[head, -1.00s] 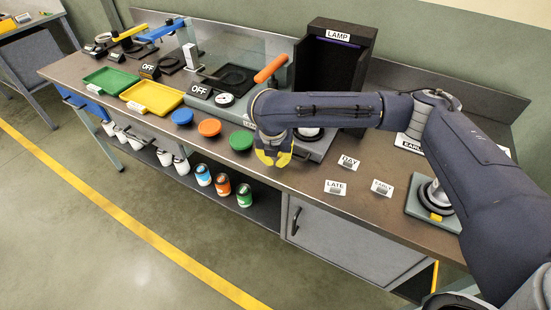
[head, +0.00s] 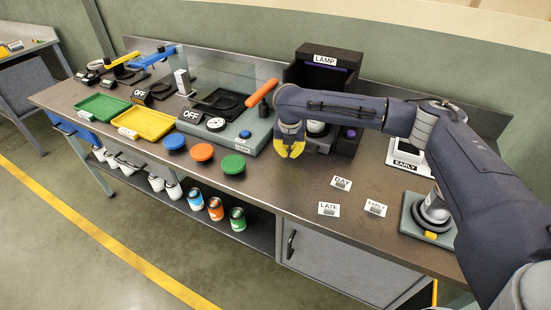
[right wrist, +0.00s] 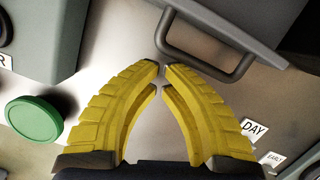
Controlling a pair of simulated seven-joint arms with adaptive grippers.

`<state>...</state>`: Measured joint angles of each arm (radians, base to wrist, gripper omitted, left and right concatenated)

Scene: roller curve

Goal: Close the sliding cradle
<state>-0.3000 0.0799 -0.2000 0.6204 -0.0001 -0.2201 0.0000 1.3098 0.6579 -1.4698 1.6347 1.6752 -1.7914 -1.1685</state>
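The sliding cradle (head: 325,141) is a grey slide at the open front of the black lamp housing (head: 347,72). A pale round part (head: 316,127) shows on it, partly behind my right arm. In the right wrist view the cradle's grey front has a dark bar handle (right wrist: 210,62) just beyond the fingertips. My right gripper (head: 291,154) hangs in front of the cradle. Its yellow fingers converge until the tips (right wrist: 162,71) almost meet, with nothing between them. I cannot tell whether the tips touch the handle. My left gripper is out of view.
A grey unit with a blue button (head: 245,134) and an orange handle (head: 261,92) stands left of the cradle. A green disc (head: 233,164) lies near the front edge. Cards marked DAY (head: 341,183), LATE (head: 329,209) and EARLY (head: 376,208) stand front right.

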